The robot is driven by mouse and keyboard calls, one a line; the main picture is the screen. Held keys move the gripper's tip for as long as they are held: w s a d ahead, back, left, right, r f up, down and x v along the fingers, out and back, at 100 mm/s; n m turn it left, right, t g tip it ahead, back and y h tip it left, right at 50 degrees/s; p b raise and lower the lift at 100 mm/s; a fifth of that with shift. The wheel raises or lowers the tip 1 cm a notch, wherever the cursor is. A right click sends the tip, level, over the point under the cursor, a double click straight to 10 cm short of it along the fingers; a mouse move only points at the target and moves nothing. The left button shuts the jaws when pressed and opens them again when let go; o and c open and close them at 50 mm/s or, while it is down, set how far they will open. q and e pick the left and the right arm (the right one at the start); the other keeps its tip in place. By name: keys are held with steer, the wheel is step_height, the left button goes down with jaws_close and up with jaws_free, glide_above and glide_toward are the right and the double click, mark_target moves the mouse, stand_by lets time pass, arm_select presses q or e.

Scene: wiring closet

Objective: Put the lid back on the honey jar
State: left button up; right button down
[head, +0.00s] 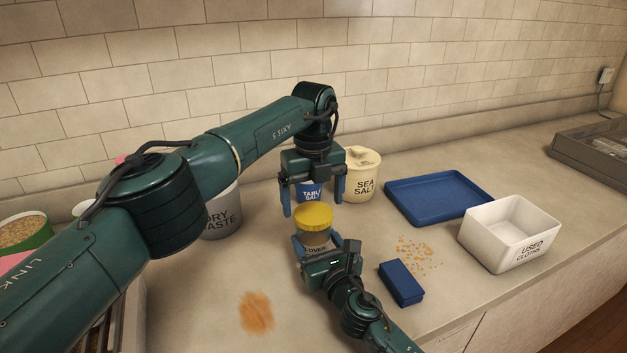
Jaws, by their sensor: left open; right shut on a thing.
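The honey jar (316,240) stands upright on the counter near the middle, with part of a label reading "LOVER" showing. The yellow lid (313,214) sits on top of the jar and looks roughly level; I cannot tell whether it is fastened. My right gripper (317,246) is shut on the jar's body from the front and hides its lower part. My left gripper (314,198) points down just above and behind the lid. Its blue fingers are spread wide, with nothing between them, apart from the lid.
Behind are a blue table salt tub (311,191), a sea salt tub (361,178) and a grey dry waste bin (223,216). An orange stain (256,312) lies in front.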

arm_select(q)
steer(key=shift+f, duration=1.4)
steer(key=c, duration=1)
steer(key=m, duration=1.1)
steer(key=shift+m, duration=0.3)
steer(key=m, duration=0.3)
steer(key=o, duration=1.2)
steer(key=shift+c, duration=0.2)
